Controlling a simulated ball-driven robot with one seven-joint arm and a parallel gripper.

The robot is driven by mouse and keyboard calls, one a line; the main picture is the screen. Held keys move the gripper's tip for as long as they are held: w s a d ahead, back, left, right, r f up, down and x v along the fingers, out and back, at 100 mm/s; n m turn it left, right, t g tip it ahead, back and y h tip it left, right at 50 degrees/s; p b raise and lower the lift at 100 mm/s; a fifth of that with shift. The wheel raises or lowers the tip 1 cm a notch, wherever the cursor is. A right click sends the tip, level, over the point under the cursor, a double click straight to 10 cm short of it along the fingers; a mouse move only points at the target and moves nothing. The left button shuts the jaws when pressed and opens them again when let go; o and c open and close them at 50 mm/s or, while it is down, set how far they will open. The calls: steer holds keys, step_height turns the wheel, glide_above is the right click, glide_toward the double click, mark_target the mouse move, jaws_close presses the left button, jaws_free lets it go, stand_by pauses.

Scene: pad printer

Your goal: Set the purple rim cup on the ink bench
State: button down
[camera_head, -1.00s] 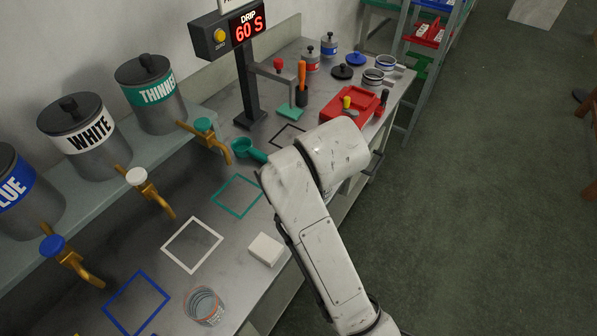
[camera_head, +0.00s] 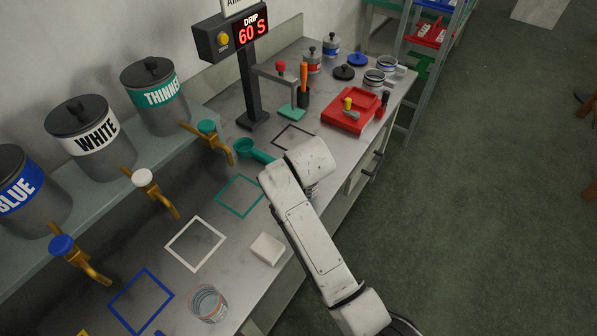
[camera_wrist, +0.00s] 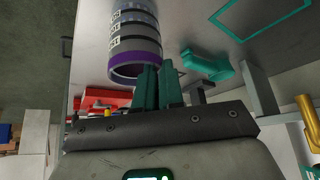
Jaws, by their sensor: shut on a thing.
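The purple rim cup (camera_wrist: 135,45) shows in the wrist view, with grey and black bands, white labels and a purple rim. My gripper (camera_wrist: 158,80) has its teal fingers close together at the rim, shut on the cup's edge. The wrist view looks upside down, with the bench at the top. In the head view my arm hides the gripper, and only a small banded piece, probably the cup, shows beside it. The ink bench (camera_head: 345,148) runs along the wall. I cannot tell whether the cup touches it.
Teal (camera_head: 221,196), white (camera_head: 168,251) and blue outlines mark the bench. Taps overhang the left side.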

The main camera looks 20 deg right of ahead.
steer(key=c, duration=1.7)
jaws_free()
steer(key=shift+f, duration=0.15)
steer(key=o, duration=0.4)
steer(key=shift+o, duration=0.2)
steer(key=v, duration=1.2)
steer(key=s+d+f+g, duration=0.2)
steer(key=s+d+f, duration=0.2)
steer(key=s+f, duration=0.3)
steer(key=s+d+f+g, duration=0.1)
steer(key=s+d+f, duration=0.3)
steer(key=s, duration=0.5)
steer(key=s+d+f+g, duration=0.1)
steer(key=s+f, duration=0.1)
steer(key=s, duration=0.6)
steer(key=s+d+f+n+g, duration=0.1)
steer(key=s+d+f, duration=0.1)
steer(key=s, duration=0.6)
steer(key=shift+s+f+y, duration=0.15)
steer(key=shift+f+y, duration=0.15)
steer(key=shift+y, duration=0.1)
